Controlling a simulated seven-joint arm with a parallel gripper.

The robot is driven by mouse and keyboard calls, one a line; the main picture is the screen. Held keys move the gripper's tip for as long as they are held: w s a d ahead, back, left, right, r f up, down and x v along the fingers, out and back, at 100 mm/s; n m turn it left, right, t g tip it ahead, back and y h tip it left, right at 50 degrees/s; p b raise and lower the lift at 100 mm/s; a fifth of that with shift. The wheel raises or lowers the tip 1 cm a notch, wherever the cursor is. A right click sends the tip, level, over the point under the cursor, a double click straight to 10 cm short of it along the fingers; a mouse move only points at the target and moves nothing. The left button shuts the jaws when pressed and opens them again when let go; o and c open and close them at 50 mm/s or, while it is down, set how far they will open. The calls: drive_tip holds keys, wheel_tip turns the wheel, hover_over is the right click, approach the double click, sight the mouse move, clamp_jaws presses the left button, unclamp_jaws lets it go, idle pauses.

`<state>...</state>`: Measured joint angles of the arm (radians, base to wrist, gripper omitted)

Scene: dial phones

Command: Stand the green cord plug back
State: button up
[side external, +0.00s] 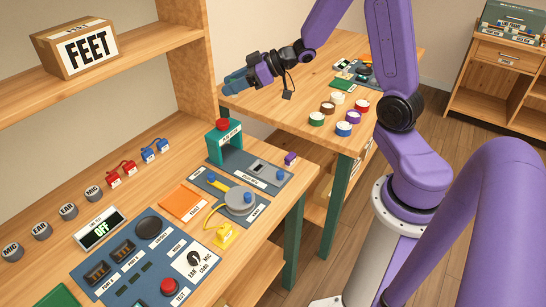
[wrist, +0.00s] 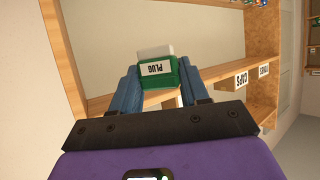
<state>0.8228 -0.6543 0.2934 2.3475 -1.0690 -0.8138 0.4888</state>
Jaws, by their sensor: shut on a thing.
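My gripper (side external: 238,80) is held up in the air in the side view, pointing left and roughly level, above the gap between the two benches. In the wrist view my gripper (wrist: 158,84) has its blue fingers on both sides of the green plug (wrist: 160,86). The plug has a white end (wrist: 157,51) pointing away from the wrist, and its PLUG label reads upside down there. In the side view the fingers hide the plug, and I cannot make out its cord.
Several coloured caps sit on the far bench (side external: 283,104). A wooden shelf post (side external: 188,60) stands left of my gripper.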

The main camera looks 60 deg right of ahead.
drive_tip(key=s+d+f+n+g+y, duration=0.3)
drive_tip(key=s+d+n, duration=0.1)
drive_tip(key=s+d, duration=0.35)
hover_over(273, 157)
wheel_tip(273, 157, down, 10)
drive_tip(key=f, duration=0.1)
drive_tip(key=shift+f, duration=4.2)
drive_tip(key=shift+f, duration=0.1)
drive_tip(key=o, duration=1.1)
drive_tip(key=shift+o, duration=0.2)
